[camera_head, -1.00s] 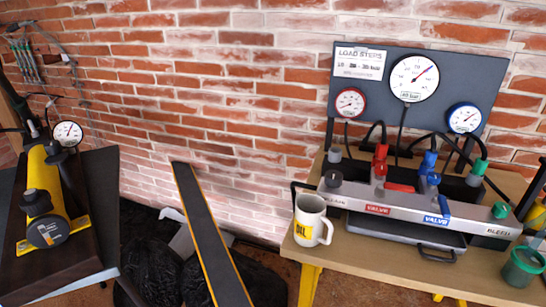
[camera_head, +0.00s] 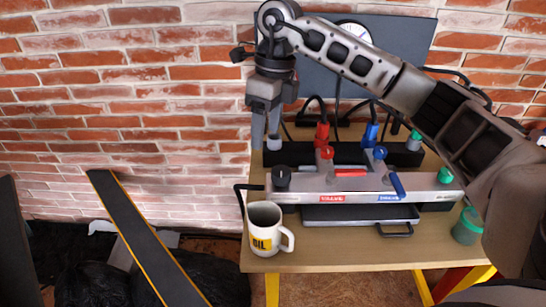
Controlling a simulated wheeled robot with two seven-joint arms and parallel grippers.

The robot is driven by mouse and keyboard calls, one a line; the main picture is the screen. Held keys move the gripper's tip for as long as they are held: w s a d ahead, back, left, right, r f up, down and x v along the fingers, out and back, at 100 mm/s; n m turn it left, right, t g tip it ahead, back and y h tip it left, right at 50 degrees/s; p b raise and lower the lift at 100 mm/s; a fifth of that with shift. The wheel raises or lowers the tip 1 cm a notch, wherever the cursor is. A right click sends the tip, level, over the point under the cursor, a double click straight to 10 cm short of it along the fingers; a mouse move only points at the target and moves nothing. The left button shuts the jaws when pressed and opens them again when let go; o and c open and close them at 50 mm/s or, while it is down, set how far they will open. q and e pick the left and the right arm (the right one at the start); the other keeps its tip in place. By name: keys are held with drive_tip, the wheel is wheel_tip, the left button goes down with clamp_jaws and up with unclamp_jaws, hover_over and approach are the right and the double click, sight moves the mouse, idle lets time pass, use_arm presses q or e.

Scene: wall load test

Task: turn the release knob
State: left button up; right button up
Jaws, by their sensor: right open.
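A grey valve manifold (camera_head: 365,185) sits on the wooden bench. A black knob (camera_head: 281,177) is at its left end; its label is too small to read, and I take it as the release knob. A green knob (camera_head: 445,176) is at the right end. My right arm reaches in from the right across the gauge board. My right gripper (camera_head: 265,138) points down, open and empty, above and slightly left of the black knob, apart from it. It is close to a grey-capped fitting (camera_head: 274,144) behind the manifold. My left gripper is out of view.
A white mug (camera_head: 263,232) stands at the bench's front left. A red lever (camera_head: 350,173) and a blue lever (camera_head: 397,185) are on the manifold. The gauge board (camera_head: 405,40) is partly hidden by my arm.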

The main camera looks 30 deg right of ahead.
sight(281, 171)
drive_tip(key=d+r+h, duration=0.2)
drive_tip(key=d, duration=0.2)
drive_tip(key=shift+m, duration=0.3)
drive_tip(key=f, duration=0.5)
drive_tip(key=f+p, duration=0.1)
drive_tip(key=f, duration=0.9)
drive_tip(key=shift+w+a+f, duration=0.1)
drive_tip(key=shift+w+f, duration=0.05)
drive_tip(key=shift+w, duration=0.1)
drive_tip(key=c, duration=1)
